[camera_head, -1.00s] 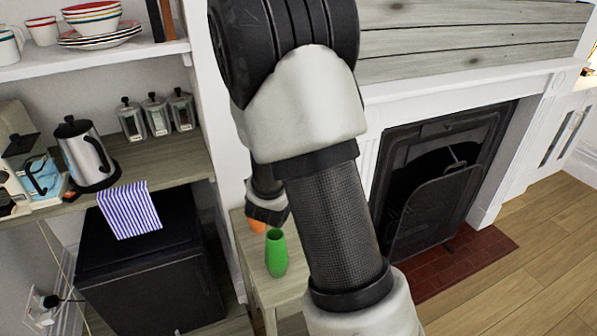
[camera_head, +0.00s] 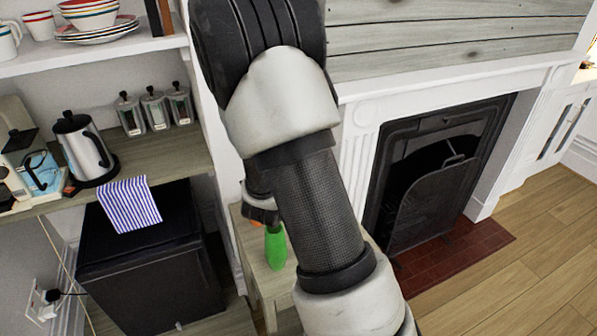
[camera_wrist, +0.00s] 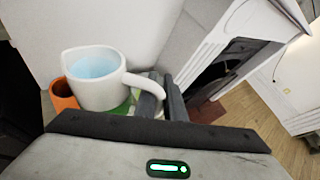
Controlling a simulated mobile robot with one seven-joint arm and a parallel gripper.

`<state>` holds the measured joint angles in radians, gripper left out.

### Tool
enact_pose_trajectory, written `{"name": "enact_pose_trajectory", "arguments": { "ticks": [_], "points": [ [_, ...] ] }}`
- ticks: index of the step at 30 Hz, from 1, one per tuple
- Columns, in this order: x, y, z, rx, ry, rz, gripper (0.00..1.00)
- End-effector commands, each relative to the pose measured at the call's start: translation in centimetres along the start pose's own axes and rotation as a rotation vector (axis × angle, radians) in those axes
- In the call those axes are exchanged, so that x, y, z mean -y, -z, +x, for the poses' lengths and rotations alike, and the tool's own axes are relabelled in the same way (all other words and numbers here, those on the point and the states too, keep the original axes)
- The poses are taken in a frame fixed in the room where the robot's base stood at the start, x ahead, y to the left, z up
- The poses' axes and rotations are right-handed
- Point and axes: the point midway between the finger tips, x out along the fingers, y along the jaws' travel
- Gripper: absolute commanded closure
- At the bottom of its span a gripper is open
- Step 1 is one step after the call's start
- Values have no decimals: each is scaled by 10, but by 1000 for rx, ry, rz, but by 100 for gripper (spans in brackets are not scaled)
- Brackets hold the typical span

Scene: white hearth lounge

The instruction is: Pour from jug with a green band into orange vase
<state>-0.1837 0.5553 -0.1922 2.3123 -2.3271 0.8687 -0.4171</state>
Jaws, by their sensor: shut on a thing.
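The white jug (camera_wrist: 100,82) holds pale blue liquid and appears close to upright in the wrist view. My gripper (camera_wrist: 162,96) is shut on its handle. Green shows at the jug's lower right; I cannot tell whether it is its band or the green vase. The orange vase (camera_wrist: 63,94) is partly hidden behind the jug's left side. In the head view only a sliver of the orange vase (camera_head: 256,223) shows below my gripper, beside the green vase (camera_head: 275,249). My arm hides the jug there.
The vases stand on a small wooden table (camera_head: 252,266). A green vase is close by on its right. A white fireplace surround (camera_head: 357,165) is to the right, and a counter with a kettle (camera_head: 82,150) and dark cabinet (camera_head: 150,270) is to the left.

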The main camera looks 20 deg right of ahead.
Motion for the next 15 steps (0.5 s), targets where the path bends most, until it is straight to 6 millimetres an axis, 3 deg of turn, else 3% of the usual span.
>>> {"name": "enact_pose_trajectory", "arguments": {
  "ticks": [15],
  "points": [
    [-4,15,8,-9,22,-50,100]
  ]
}}
